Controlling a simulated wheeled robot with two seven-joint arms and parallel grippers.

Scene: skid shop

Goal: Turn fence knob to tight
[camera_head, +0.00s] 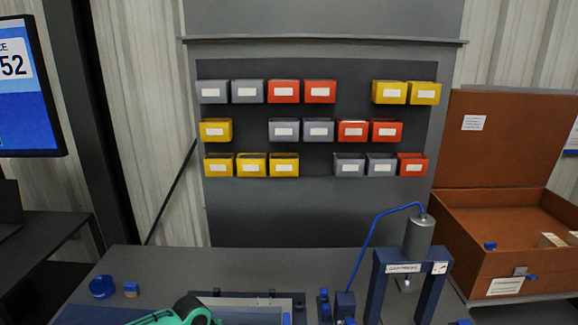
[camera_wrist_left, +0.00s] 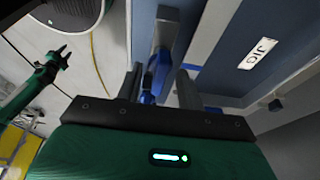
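In the left wrist view, a blue part (camera_wrist_left: 154,74) that looks like the fence knob sits between the fingers of my left gripper (camera_wrist_left: 159,88). The knob is close to the left finger, and a gap shows beside the right finger, so the gripper looks open around it. A grey bar stands behind the knob. The dark blue jig (camera_wrist_left: 222,75) carries a label ending in "JIG". In the head view, the jig (camera_head: 262,301) lies at the bottom edge, and my green left arm partly covers it; the fingers are hidden there. My right gripper (camera_wrist_left: 65,56) appears open and empty, far left in the wrist view.
A dark blue press (camera_head: 376,285) with a grey cylinder stands right of the jig. A blue roll (camera_head: 102,286) and a small block (camera_head: 131,289) lie on the left of the bench (camera_head: 180,265). A brown open box (camera_head: 490,262) is at the right.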

